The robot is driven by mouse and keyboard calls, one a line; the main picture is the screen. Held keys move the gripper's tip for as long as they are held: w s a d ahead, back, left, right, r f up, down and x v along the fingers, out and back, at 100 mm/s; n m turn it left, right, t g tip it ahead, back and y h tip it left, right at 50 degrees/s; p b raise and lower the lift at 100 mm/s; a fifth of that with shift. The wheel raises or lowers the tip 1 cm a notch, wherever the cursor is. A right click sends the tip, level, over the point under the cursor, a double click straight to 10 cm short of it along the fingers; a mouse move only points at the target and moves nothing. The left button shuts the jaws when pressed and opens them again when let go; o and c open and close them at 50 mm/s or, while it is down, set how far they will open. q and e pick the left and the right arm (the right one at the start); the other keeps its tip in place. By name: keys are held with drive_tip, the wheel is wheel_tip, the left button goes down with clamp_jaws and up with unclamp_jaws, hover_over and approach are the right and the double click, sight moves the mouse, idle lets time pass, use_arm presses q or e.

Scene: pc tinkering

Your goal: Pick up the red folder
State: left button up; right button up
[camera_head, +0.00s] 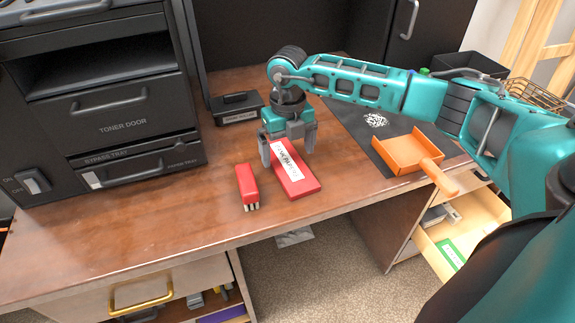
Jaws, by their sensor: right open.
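The red folder (303,186) is a flat red rectangle with a white label, lying on the wooden desk (130,232) near its front edge. My right gripper (288,160) points down over the far part of the folder. Its two fingers are spread, one on each side of the folder. I cannot tell whether the fingers touch it. The gripper body hides the folder's far end. My left gripper is out of view.
A small red block-shaped item (247,187) stands just left of the folder. A black box (236,107) sits behind. An orange dustpan-like tray (405,155) lies on a dark mat (350,122) to the right. A large black printer (105,100) fills the left. Open drawers show below the desk.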

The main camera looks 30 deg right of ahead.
sight(288, 165)
wheel_tip(288, 165, down, 3)
drive_tip(key=shift+r, duration=0.1)
drive_tip(key=shift+c, duration=0.2)
drive_tip(key=shift+w, duration=0.1)
drive_tip(key=c, duration=1)
drive_tip(key=shift+r, duration=0.15)
drive_tip(key=shift+c, duration=0.2)
